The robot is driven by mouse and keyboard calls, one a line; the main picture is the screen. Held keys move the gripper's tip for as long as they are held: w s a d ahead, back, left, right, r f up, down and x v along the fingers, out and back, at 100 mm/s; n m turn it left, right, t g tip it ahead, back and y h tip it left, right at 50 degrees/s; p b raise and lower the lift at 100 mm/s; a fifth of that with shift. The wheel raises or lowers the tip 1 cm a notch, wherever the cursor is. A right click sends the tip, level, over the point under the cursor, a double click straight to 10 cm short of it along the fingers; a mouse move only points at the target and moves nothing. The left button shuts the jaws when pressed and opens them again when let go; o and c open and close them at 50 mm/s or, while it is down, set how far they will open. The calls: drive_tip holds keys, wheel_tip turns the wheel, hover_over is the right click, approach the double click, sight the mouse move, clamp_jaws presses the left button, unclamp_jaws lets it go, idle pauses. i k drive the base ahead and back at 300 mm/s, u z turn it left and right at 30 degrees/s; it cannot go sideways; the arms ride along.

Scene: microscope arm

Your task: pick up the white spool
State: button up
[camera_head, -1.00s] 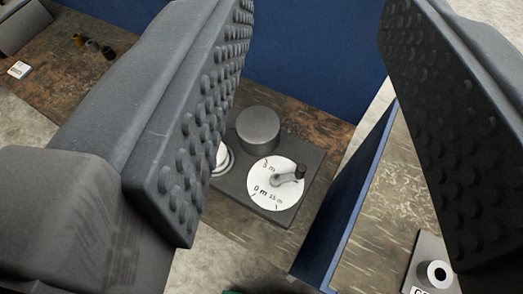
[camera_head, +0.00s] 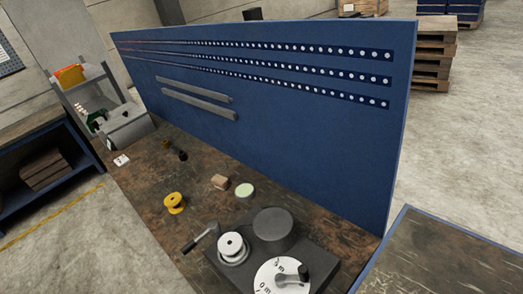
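A white spool (camera_head: 232,246) sits upright on the left part of a dark flat device (camera_head: 318,262) on the brown workbench, near the bottom of the view. A crank with a dark handle (camera_head: 202,238) is just left of it. A dark grey cylinder (camera_head: 273,228) stands right of the spool, and a white dial (camera_head: 267,272) with a small knob lies in front. My gripper is out of the picture, so I cannot see its fingers.
A yellow spool (camera_head: 174,203), a small brown block (camera_head: 220,182) and a pale green disc (camera_head: 244,190) are on the bench (camera_head: 150,185) behind. A blue perforated panel (camera_head: 290,130) stands along the back. Another table (camera_head: 440,255) is at right.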

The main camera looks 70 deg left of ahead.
sight(231, 245)
drive_tip(key=u, duration=0.05)
drive_tip(key=k, duration=1)
drive_tip(key=u, duration=1.5)
drive_tip(key=i, duration=0.95)
drive_tip(key=u, duration=0.05)
